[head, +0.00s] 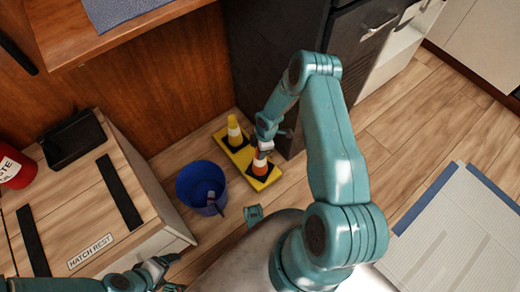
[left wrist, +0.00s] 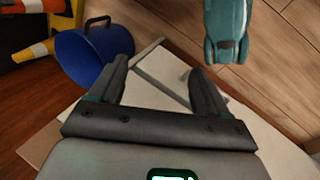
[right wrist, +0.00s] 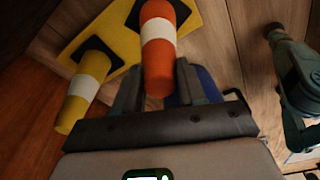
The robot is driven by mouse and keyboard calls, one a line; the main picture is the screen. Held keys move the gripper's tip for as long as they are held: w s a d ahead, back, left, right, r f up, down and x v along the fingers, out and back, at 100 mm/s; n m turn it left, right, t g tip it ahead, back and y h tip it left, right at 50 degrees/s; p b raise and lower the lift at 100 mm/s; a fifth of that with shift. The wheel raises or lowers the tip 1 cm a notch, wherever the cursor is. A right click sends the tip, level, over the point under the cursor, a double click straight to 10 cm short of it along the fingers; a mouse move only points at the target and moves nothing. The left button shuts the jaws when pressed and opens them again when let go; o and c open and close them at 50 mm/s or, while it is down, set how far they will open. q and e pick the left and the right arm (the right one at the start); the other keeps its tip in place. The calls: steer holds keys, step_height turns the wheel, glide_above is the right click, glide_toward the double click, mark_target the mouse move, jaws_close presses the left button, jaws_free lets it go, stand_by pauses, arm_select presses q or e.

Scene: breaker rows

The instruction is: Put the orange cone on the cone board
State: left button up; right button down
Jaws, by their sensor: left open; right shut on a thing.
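The orange cone (head: 260,163), with a white band and a dark square at its foot, stands upright at the near end of the yellow cone board (head: 247,149). It also shows in the right wrist view (right wrist: 158,55). My right gripper (head: 266,143) is shut on the orange cone near its top. Whether the foot rests fully on the board is hard to tell. A yellow cone (head: 234,131) stands at the board's far end, also seen in the right wrist view (right wrist: 82,90). My left gripper (head: 165,264) is open and empty beside the wooden box.
A blue bucket (head: 190,187) stands on the floor left of the board. The wooden hatch box (head: 140,205) is at the left, with a black tray (head: 73,140) on it. A dark cabinet (head: 270,60) rises behind the board.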

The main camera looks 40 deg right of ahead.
steer(key=shift+f, duration=0.2)
steer(key=c, duration=0.6)
jaws_free()
steer(key=shift+r, duration=0.1)
steer(key=shift+c, duration=0.2)
step_height(320, 180, up, 12)
steer(key=d+p, duration=0.2)
steer(key=p, duration=0.3)
steer(key=s+a+m+y, duration=0.1)
steer(key=s+a+m, duration=0.15)
steer(key=a, duration=0.55)
steer(key=s+a+m+y, duration=0.15)
steer(key=a+m, duration=0.25)
steer(key=a, duration=0.5)
steer(key=s+a+r+m, duration=0.3)
steer(key=s+a+m, duration=0.5)
steer(key=s+a, duration=0.15)
step_height(320, 180, up, 28)
steer(key=p, duration=2.7)
steer(key=shift+s+d+f, duration=0.15)
steer(key=shift+d+f, duration=0.05)
